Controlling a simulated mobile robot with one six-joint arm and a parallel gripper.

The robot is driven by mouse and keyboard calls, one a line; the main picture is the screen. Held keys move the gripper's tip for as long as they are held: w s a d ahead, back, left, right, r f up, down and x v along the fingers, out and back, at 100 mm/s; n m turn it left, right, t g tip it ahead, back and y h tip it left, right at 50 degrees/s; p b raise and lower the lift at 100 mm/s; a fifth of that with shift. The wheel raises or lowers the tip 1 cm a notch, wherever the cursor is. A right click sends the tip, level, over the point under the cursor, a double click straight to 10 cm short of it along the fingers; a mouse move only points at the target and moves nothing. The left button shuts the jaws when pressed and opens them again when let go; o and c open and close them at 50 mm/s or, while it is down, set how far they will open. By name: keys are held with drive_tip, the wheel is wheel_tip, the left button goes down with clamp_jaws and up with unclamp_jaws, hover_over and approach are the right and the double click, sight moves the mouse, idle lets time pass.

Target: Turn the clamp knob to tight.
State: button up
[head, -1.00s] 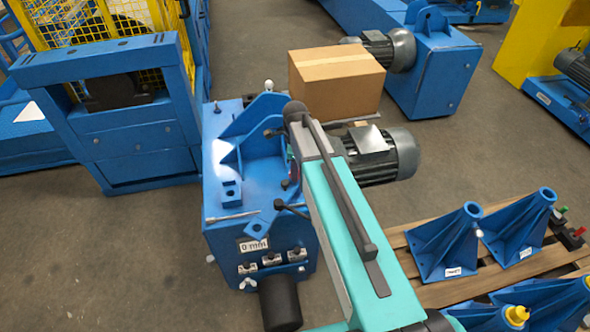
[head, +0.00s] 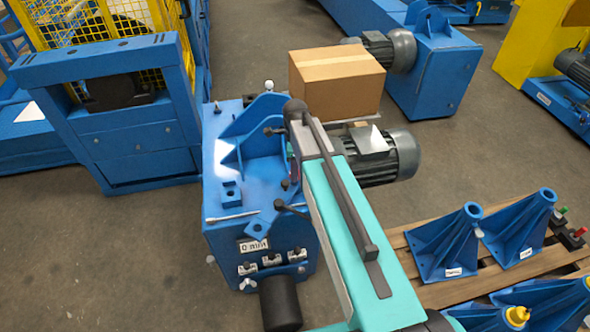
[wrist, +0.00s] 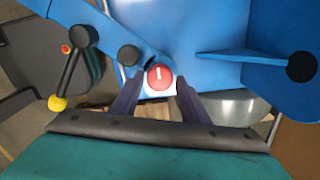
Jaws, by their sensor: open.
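A round red knob (wrist: 160,77) with a white pointer line sits on a pale plate on the blue machine, in the wrist view. I take it for the clamp knob. Its pointer stands close to upright in the picture, and I can read no tight mark. My gripper (wrist: 160,84) is open, with one dark finger on each side of the knob. I cannot tell whether the fingers touch it. In the head view my teal arm covers the knob and the fingers. The blue machine (head: 218,170) stands left of my arm there.
In the wrist view, a black knob (wrist: 129,55) and a lever with a yellow ball (wrist: 57,103) are to the left, and a blue rib with a black end (wrist: 301,66) to the right. In the head view, a grey motor (head: 403,155) and cardboard box (head: 340,85) stand close by.

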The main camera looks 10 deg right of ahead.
wheel_tip(320, 180, up, 13)
drive_tip(key=b, duration=0.2)
idle(0.6)
drive_tip(key=shift+r, duration=0.1)
idle(0.4)
